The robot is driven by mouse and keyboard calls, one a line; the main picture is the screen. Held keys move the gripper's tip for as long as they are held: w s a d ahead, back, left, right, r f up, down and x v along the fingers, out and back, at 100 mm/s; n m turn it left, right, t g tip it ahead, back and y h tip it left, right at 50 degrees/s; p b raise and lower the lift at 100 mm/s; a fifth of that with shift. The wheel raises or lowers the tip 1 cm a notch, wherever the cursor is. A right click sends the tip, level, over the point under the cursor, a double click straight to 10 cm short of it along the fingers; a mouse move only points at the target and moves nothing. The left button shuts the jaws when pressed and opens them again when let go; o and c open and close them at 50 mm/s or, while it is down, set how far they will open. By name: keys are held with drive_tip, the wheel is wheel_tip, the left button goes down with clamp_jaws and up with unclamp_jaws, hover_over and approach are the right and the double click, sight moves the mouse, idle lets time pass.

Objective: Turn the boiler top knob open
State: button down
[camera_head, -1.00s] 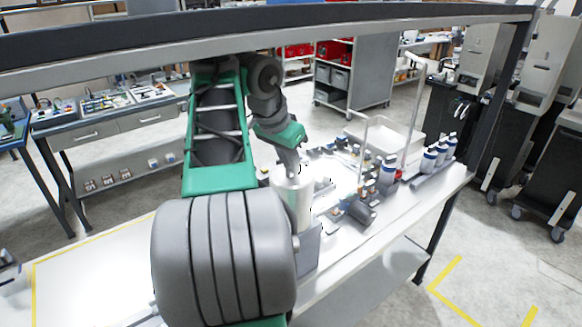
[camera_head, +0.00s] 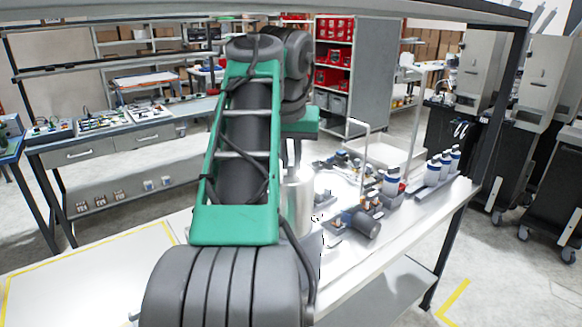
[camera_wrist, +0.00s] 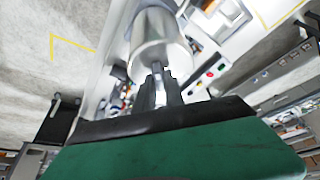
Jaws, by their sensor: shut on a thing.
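The boiler (camera_head: 301,203) is a shiny silver upright cylinder on the bench, partly behind my arm in the head view. In the wrist view its cylinder (camera_wrist: 152,25) fills the upper middle. My gripper (camera_wrist: 159,76) is at the boiler's top end, with its narrow jaws close together. It also shows in the head view (camera_head: 292,165), pointing down at the boiler's top. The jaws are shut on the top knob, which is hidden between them. How far the knob is turned cannot be seen.
Right of the boiler on the bench (camera_head: 345,270) lie a dark cylindrical part (camera_head: 362,224) and several small fittings. A bench beam crosses above. The bench's left part is clear.

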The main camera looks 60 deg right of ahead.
drive_tip(key=shift+f+n+t+b, duration=0.3)
drive_tip(key=shift+n+b, duration=0.4)
drive_tip(key=shift+b, duration=1.1)
drive_tip(key=b, duration=0.1)
drive_tip(key=n+b, duration=0.1)
drive_tip(key=b, duration=0.1)
drive_tip(key=shift+s+d+f+n+t+y, duration=0.1)
drive_tip(key=shift+d+f+n+t+y, duration=0.05)
drive_tip(key=shift+n+t+y, duration=0.15)
drive_tip(key=shift+n+b, duration=0.5)
drive_tip(key=shift+b, duration=0.1)
drive_tip(key=n, duration=0.1)
drive_tip(key=r+n+t+y, duration=0.1)
drive_tip(key=n, duration=0.1)
drive_tip(key=shift+s+n+y+p, duration=0.1)
drive_tip(key=shift+n+y+p, duration=0.3)
drive_tip(key=shift+n+p, duration=0.35)
drive_tip(key=shift+n+t, duration=0.25)
drive_tip(key=shift+t, duration=0.05)
drive_tip(key=c, duration=1.4)
unclamp_jaws()
drive_tip(key=shift+c, duration=0.2)
